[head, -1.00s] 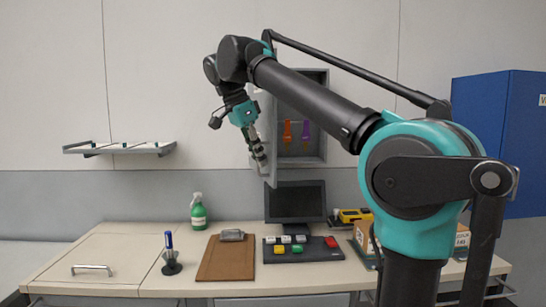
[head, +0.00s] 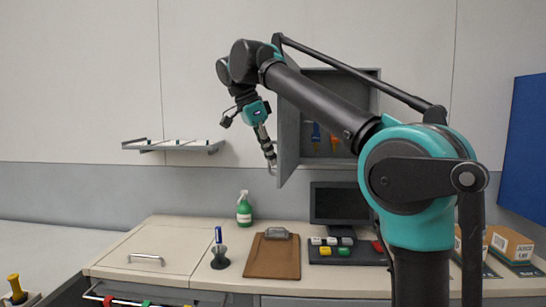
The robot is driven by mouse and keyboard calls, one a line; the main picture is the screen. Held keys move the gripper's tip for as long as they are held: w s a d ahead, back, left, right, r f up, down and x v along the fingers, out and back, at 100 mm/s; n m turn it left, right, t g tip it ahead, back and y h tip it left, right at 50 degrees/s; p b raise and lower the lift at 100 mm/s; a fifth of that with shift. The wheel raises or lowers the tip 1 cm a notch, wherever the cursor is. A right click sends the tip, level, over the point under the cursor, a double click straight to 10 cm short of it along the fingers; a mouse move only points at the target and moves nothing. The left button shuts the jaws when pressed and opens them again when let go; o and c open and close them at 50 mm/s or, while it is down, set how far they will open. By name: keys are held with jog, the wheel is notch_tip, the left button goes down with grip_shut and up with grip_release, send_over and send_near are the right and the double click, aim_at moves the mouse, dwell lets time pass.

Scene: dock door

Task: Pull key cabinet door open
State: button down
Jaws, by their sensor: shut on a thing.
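The grey key cabinet (head: 362,85) hangs on the wall behind my arm. Its door (head: 289,135) stands swung out on the left side, so the inside of the box shows. A blue key tag (head: 315,136) and an orange one (head: 334,143) hang inside; my arm hides part of the interior. My gripper (head: 270,157) is at the door's outer left side, low down, shut on what looks like the door's handle (head: 272,170). The fingertips are small here, so the exact hold is hard to see.
A wall shelf (head: 175,146) is left of the door. Below are a desk (head: 180,235) with a green spray bottle (head: 244,211), a clipboard (head: 272,257), a monitor (head: 335,203) and a pen stand (head: 220,258). A blue cabinet (head: 528,140) is at right. The wall between shelf and door is clear.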

aim_at(285, 119)
jog(key=shift+s+a, duration=0.1)
jog(key=c, duration=1.6)
grip_release()
jog(key=shift+c, duration=0.2)
jog(key=v, duration=0.7)
jog(key=shift+r, duration=0.25)
